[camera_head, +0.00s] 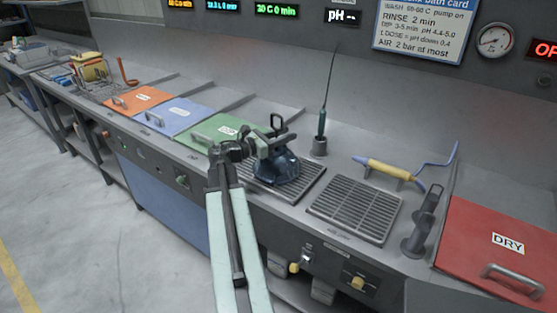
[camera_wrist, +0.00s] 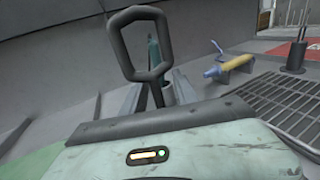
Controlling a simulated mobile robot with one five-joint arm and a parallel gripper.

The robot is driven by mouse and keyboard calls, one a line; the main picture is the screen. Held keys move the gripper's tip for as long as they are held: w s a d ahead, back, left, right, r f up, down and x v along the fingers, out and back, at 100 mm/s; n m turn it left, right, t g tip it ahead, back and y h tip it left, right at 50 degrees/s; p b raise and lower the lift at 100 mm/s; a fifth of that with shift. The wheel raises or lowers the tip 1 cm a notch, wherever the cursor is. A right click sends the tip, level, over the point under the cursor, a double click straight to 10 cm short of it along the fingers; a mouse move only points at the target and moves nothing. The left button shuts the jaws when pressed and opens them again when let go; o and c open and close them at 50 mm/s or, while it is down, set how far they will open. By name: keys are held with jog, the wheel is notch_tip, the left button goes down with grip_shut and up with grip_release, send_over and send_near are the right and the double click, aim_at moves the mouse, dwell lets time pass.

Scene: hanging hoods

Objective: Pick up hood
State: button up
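A dark blue domed hood (camera_head: 281,172) sits on the slatted drain grate beside the green lid. My gripper (camera_head: 272,146) is over the top of the hood and hides part of it. A black upright loop (camera_head: 277,123) stands above the gripper; it looks like the hood's hanging loop, though its joint to the hood is hidden. In the wrist view the loop (camera_wrist: 138,45) rises close in front, its stem between the two grey fingers (camera_wrist: 157,95). The fingers look apart, with gaps beside the stem. The hood's body is hidden in the wrist view.
A second grate (camera_head: 355,208) to the right is empty. A yellow-handled tool (camera_head: 388,169), a dark upright stand (camera_head: 422,225) and a red DRY lid (camera_head: 505,245) lie further right. A teal bottle with a thin rod (camera_head: 321,125) stands behind. Orange, blue and green lids are left.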

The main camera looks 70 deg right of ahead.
grip_shut()
dwell(1.4)
